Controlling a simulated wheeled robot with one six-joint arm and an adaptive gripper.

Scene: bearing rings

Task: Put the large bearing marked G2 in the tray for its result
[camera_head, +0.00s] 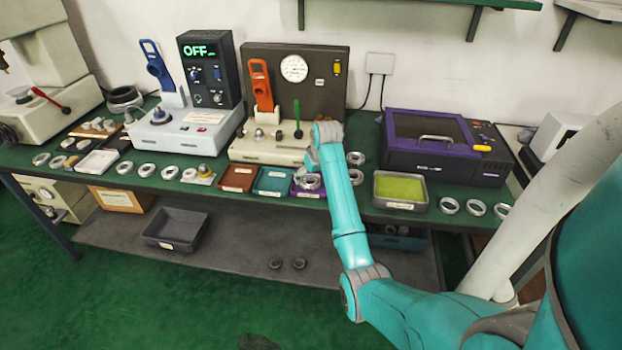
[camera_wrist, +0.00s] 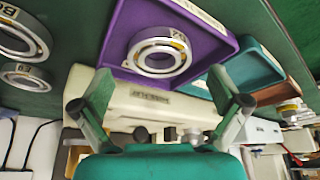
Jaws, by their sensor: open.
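A large silver bearing ring (camera_wrist: 158,55) lies in the purple tray (camera_wrist: 118,45). Its small tag appears upside down in the wrist view and seems to read G2. In the head view the ring (camera_head: 309,182) shows in the purple tray (camera_head: 300,194), partly behind my arm. My gripper (camera_wrist: 160,88) is open, with its two fingers spread and nothing between them. It is close to the purple tray and apart from the ring. A teal tray (camera_head: 273,182) and a brown tray (camera_head: 237,178) stand beside the purple one to the left.
Two other rings lie right of the purple tray, one (camera_head: 355,158) behind the other (camera_head: 356,177). A tray with a yellow-green lining (camera_head: 399,190) and several rings are farther right. The gauge stand (camera_head: 290,85) rises behind the trays. A purple-topped machine (camera_head: 440,145) stands right.

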